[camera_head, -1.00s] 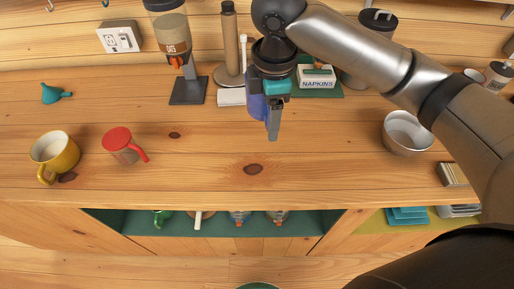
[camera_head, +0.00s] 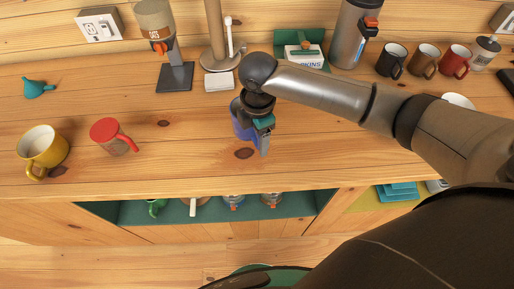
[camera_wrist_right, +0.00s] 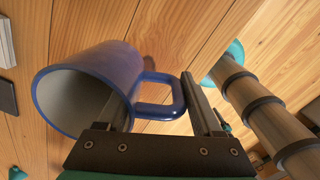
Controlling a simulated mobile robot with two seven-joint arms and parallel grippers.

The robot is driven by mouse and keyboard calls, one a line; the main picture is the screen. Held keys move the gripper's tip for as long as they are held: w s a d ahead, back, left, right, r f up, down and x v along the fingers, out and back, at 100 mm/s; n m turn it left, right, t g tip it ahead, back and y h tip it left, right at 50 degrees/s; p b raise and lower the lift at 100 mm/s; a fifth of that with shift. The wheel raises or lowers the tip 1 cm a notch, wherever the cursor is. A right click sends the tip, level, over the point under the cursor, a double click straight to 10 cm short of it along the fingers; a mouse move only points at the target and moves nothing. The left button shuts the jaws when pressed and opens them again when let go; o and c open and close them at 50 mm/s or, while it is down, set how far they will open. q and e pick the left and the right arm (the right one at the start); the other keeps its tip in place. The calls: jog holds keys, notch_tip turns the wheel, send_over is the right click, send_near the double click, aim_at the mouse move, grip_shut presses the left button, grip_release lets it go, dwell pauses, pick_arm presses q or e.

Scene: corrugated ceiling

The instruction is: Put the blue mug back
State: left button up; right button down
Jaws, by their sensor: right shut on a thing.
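The blue mug (camera_head: 241,122) is in my right gripper (camera_head: 264,143), low over the middle of the wooden counter, near its front edge. I cannot tell from the head view whether its base touches the wood. In the right wrist view the blue mug (camera_wrist_right: 115,68) is to the left, its grey inside showing, and its handle lies between the fingers of my right gripper (camera_wrist_right: 165,95). The gripper is shut on the handle. In the head view the gripper and wrist cover part of the mug. My left gripper is out of view.
Black (camera_head: 391,62), brown (camera_head: 424,61) and red (camera_head: 455,60) mugs stand at the back right. The green shelf (camera_head: 120,212) below holds several items. The counter between the red-lidded mug and my gripper is clear.

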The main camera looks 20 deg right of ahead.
jog(key=shift+f+b, duration=0.35)
jog(key=shift+f, duration=2.1)
jog(key=shift+f, duration=0.2)
jog(key=shift+c, duration=0.2)
grip_release()
jog(key=shift+r, duration=0.15)
notch_tip(320, 180, up, 12)
jog(key=shift+s+r+p, duration=0.1)
jog(key=shift+s+p, duration=0.05)
jog(key=shift+p, duration=0.75)
